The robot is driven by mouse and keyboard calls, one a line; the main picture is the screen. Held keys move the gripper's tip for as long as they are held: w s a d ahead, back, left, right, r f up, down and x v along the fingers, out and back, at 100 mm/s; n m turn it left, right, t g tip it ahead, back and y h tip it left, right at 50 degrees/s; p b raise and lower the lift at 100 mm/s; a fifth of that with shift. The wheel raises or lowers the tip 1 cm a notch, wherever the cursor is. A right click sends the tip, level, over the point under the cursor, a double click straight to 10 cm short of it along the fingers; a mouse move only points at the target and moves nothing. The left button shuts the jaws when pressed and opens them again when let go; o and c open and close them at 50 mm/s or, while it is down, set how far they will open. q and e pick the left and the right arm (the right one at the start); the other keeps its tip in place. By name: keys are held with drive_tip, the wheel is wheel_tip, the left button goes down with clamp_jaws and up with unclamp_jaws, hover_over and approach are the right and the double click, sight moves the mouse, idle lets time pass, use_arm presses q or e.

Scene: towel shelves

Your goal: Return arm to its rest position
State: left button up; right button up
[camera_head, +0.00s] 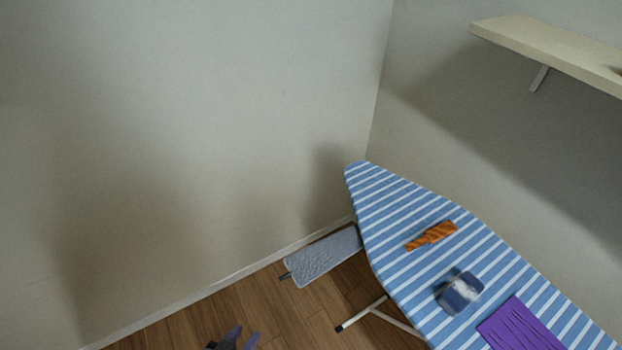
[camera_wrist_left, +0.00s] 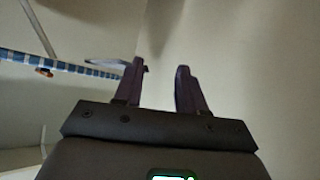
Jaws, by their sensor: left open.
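My left gripper (camera_head: 241,341) shows at the bottom edge of the head view, over the wooden floor and well to the left of the ironing board. Its two purple fingers are apart. In the left wrist view the left gripper (camera_wrist_left: 160,84) is open with nothing between its fingers, only wall behind. Most of the left arm is out of the frame. My right gripper is in neither view.
A blue-and-white striped ironing board (camera_head: 375,205) bears an orange rolled towel (camera_head: 432,236), a blue-and-white bundle (camera_head: 460,292) and a purple cloth (camera_head: 520,328). Its grey side rest (camera_head: 322,257) sticks out left. A shelf (camera_head: 555,50) is on the right wall.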

use_arm(q)
drive_tip(key=s+a+n+g+y, duration=0.1)
drive_tip(key=s+a+g+y, duration=0.2)
drive_tip(key=s+a+g, duration=0.45)
wheel_tip(320, 180, up, 24)
drive_tip(key=s+d+t+p, duration=0.1)
drive_tip(key=p, duration=2.2)
drive_tip(key=shift+s+f, duration=0.15)
drive_tip(key=shift+s, duration=0.1)
